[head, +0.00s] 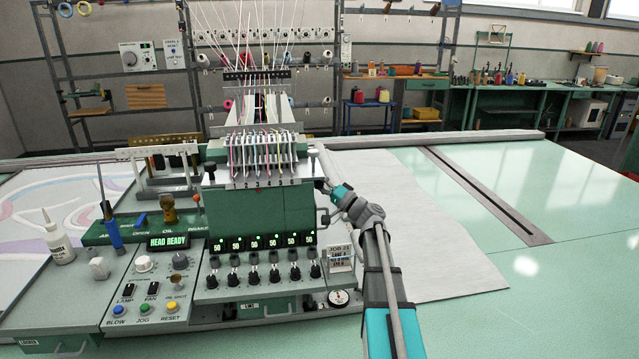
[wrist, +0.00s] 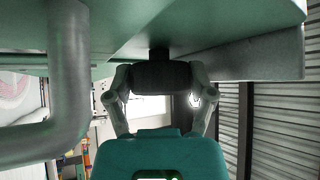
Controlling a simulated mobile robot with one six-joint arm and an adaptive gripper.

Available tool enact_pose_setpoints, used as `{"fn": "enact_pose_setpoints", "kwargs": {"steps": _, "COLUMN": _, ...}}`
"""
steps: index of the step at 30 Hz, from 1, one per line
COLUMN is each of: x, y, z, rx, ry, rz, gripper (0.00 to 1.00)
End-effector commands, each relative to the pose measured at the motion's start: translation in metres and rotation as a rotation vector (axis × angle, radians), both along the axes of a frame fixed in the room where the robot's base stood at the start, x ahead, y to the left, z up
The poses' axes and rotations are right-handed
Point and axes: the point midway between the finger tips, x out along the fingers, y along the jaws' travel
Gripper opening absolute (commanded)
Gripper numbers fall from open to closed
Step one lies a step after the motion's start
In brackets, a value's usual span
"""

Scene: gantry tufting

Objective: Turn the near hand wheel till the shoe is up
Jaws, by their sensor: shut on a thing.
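The green tufting head (head: 258,212) stands on the gantry with a row of threads above it. My arm reaches up along its right side, and my gripper (head: 326,188) is at the head's right edge. In the wrist view, my gripper (wrist: 161,82) is shut with one finger on each side of a dark, ribbed wheel-like part (wrist: 160,76), which appears to be the near hand wheel. A short dark shaft joins it to the green housing above. The wheel cannot be made out in the head view. The shoe is not visible in either view.
A thick grey bent pipe (wrist: 72,90) is close on the left in the wrist view. The control panel (head: 155,285) reads HEAD READY. White cloth (head: 420,220) lies right of the head. The pale green table is clear farther right, beyond a dark slotted rail (head: 485,195).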

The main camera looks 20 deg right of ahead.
Motion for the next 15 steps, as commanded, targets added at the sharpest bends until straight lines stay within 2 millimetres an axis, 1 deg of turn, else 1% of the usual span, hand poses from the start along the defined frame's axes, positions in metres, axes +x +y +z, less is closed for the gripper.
{"fn": "enact_pose_setpoints", "kwargs": {"steps": 14, "x": 0.0006, "y": 0.0000, "z": 0.0000, "rx": -0.001, "ry": 0.000, "rz": -0.001, "gripper": 0.23}}
{"fn": "enact_pose_setpoints", "kwargs": {"steps": 15, "x": 0.0006, "y": 0.0000, "z": 0.0000, "rx": -0.001, "ry": 0.000, "rz": -0.001, "gripper": 0.78}}
